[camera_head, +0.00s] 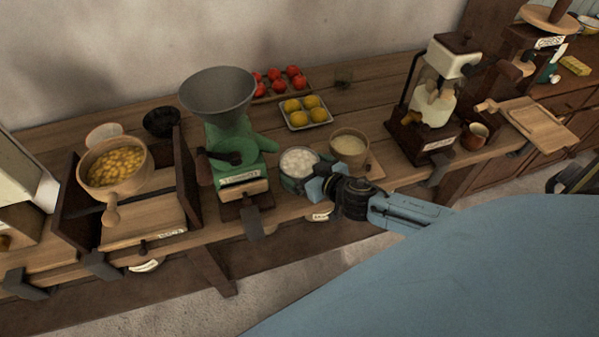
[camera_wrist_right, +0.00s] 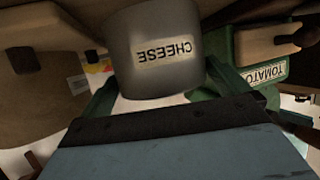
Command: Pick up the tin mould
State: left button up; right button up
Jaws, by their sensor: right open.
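A grey metal cylinder labelled CHEESE, which looks like the tin mould (camera_wrist_right: 158,75), fills the upper middle of the right wrist view. In the head view the tin mould (camera_head: 290,184) appears as a small round pot of white lumps near the table's front edge. My right gripper (camera_head: 318,187) is just in front of it and hides part of its side. In the wrist view the fingers of my right gripper (camera_wrist_right: 165,90) are spread, one on each side of the cylinder. I cannot tell whether they touch it. My left gripper is not in view.
A green mill (camera_head: 232,140) with a grey hopper stands left of the mould. A wooden bowl (camera_head: 349,158) is to its right. A tray of yellow fruit (camera_head: 287,117) lies behind. A cream grinder (camera_head: 440,75) stands further right. The front table edge is close to my arm.

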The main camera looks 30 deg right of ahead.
aim_at(296, 163)
jog(key=shift+x, duration=1.35)
jog(key=shift+c, duration=0.3)
jog(key=c, duration=1)
jog(key=shift+r, duration=0.1)
jog(key=shift+c, duration=0.2)
